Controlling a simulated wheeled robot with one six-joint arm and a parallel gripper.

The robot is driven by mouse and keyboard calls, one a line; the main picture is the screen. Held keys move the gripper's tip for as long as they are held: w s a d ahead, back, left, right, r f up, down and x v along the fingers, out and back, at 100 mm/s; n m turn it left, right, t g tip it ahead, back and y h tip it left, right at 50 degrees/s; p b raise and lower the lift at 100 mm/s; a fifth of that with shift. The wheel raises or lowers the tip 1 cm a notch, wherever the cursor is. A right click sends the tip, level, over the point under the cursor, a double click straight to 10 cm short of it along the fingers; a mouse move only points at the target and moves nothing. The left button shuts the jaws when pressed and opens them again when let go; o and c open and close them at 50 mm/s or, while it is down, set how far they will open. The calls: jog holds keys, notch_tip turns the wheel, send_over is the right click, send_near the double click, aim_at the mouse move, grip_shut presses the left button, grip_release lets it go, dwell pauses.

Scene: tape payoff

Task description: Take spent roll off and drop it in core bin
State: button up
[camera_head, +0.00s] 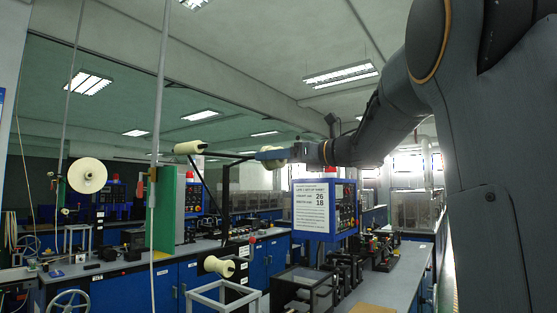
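My gripper (270,154) reaches in from the right at the end of my arm. Another cream roll (190,147) sits at the left end of the dark stand. A third cream roll (219,266) is lower down, in front of the bench. A dark open-topped box (303,290) stands at the bottom centre; I cannot tell whether it is the core bin.
A large cream reel (87,175) hangs at the left near tall thin poles. A blue control box with a white notice (311,207) stands below my gripper. A pale open frame (222,296) is at the bottom. Benches with machines fill the back and right.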

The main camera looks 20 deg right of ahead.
jog(key=c, duration=1)
jog(key=shift+o, duration=0.2)
jog(key=shift+r, duration=0.35)
jog(key=b+v, duration=0.3)
jog(key=v, duration=0.6)
jog(key=shift+s+d+b, duration=0.15)
jog(key=shift+s+b, duration=0.05)
jog(key=shift+b, duration=0.2)
dwell(0.5)
